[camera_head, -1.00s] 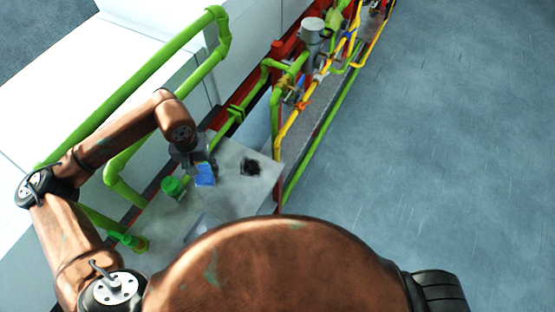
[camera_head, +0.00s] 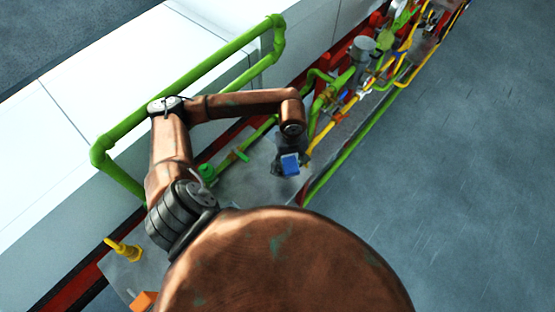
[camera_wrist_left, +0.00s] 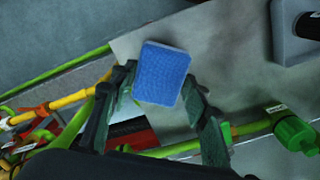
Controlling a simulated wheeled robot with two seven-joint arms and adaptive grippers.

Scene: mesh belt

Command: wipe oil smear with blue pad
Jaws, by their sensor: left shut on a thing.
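The blue pad (camera_head: 290,165) is held in my left gripper (camera_head: 292,154), over the right end of the grey table (camera_head: 245,187) in the head view. In the left wrist view the pad (camera_wrist_left: 162,73) sits between the two fingers of the left gripper (camera_wrist_left: 160,92), its broad blue face showing above the fingertips. Whether the pad touches the table I cannot tell. No oil smear shows now; my gripper and the pad cover the part of the table where a dark patch showed earlier. My right gripper is not in view.
A green bottle (camera_head: 207,172) stands on the table left of the pad. In the wrist view a grey tray (camera_wrist_left: 289,45) holds a black item. Green rails and yellow pipes (camera_head: 318,141) run close behind the table. A yellow item (camera_head: 124,249) and an orange one (camera_head: 145,300) are lower left.

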